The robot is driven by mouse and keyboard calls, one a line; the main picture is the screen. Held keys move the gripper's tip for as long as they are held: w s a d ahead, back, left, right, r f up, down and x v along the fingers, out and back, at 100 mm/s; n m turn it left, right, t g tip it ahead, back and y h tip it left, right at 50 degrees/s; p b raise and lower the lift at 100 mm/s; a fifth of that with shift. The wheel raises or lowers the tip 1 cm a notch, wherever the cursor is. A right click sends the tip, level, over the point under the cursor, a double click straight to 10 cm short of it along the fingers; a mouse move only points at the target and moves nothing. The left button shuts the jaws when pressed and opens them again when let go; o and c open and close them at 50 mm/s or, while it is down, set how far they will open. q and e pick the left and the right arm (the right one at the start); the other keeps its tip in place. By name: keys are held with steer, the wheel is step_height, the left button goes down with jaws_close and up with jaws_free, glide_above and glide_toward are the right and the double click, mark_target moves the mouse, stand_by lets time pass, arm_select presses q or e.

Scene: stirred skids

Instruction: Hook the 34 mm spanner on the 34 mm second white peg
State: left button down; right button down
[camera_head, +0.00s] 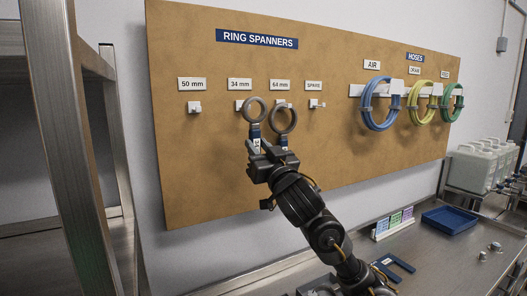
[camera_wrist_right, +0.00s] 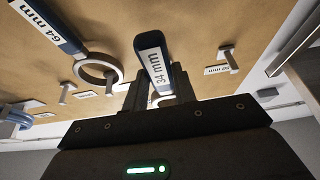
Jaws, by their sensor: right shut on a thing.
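My right gripper (camera_head: 267,160) is shut on the 34 mm spanner, whose label shows in the right wrist view (camera_wrist_right: 157,75). Its grey ring (camera_head: 247,110) points up in front of the board, overlapping the right side of the 34 mm white peg (camera_head: 239,104). I cannot tell whether the peg passes through the ring. The 34 mm label (camera_head: 240,84) is above that peg. The 64 mm spanner (camera_head: 284,132) hangs close on the right at the 64 mm peg; its ring also shows in the right wrist view (camera_wrist_right: 77,68). My left gripper is not in view.
The 50 mm peg (camera_head: 194,107) and the spare peg (camera_head: 315,103) are bare on the brown board (camera_head: 215,170). Blue, yellow and green hoses hang at right. A steel bench (camera_head: 440,262) holds a blue tray (camera_head: 449,220). A steel rack (camera_head: 62,130) stands at left.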

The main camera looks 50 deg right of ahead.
steer(key=shift+w+d+b, duration=0.3)
steer(key=shift+w+b, duration=0.2)
steer(key=shift+w, duration=0.4)
steer(key=w, duration=0.1)
steer(key=w+d+b, duration=0.1)
steer(key=w, duration=0.1)
steer(key=w+f+b, duration=0.1)
steer(key=shift+w+d+f, duration=0.1)
steer(key=shift+w+d, duration=0.05)
steer(key=shift+w, duration=0.15)
steer(key=shift+f, duration=0.2)
steer(key=shift+b, duration=0.3)
steer(key=c, duration=1.1)
jaws_free()
steer(key=shift+o, duration=0.2)
steer(key=shift+f, duration=0.1)
